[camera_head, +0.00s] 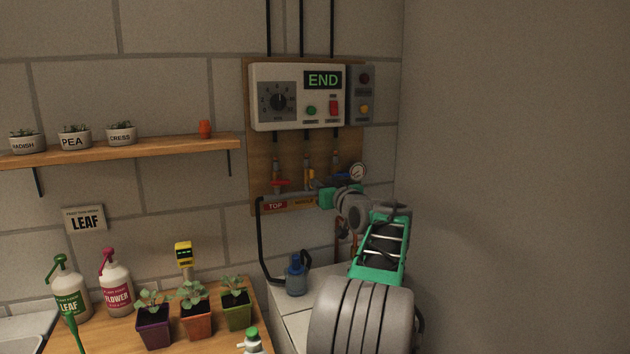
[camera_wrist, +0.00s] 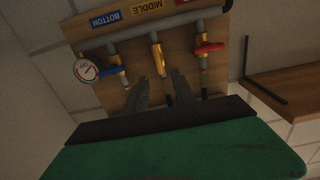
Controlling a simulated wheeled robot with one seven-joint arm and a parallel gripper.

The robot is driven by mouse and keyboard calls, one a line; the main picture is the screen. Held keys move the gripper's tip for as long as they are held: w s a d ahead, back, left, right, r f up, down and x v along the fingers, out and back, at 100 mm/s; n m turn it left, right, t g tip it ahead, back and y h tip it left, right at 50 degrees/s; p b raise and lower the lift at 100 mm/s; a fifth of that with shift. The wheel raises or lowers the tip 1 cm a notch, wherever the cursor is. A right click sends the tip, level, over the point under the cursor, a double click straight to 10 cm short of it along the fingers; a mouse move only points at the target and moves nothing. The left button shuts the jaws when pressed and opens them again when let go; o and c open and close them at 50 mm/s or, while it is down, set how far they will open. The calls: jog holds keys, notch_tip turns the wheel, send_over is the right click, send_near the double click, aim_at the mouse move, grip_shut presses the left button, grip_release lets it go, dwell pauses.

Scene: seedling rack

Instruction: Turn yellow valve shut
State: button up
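The yellow valve (camera_head: 309,177) is the middle of three on the wooden wall board, under the control box. The wrist view is upside down and shows the yellow valve (camera_wrist: 157,56) under the MIDDLE label, its handle in line with its pipe. My gripper (camera_wrist: 163,80) is open and empty, its two dark fingers pointing at the board. The fingertips appear just short of the yellow handle, with it roughly between them; I cannot tell whether they touch. In the head view my green gripper body (camera_head: 327,198) hides part of the pipe near the valve.
The red valve (camera_wrist: 209,48) and blue valve (camera_wrist: 108,72) flank the yellow one, handles crosswise to their pipes. A gauge (camera_wrist: 87,70) sits beyond the blue one. A shelf (camera_head: 150,148) is left of the board. Potted seedlings (camera_head: 197,320) stand on the bench below.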

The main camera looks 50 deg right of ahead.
aim_at(313, 176)
jog(key=p+x, duration=0.2)
jog(key=x, duration=0.5)
jog(key=shift+w+d+p, duration=0.2)
jog(key=shift+d+p, duration=0.05)
jog(key=shift+p, duration=0.05)
jog(key=shift+c, duration=0.5)
grip_shut()
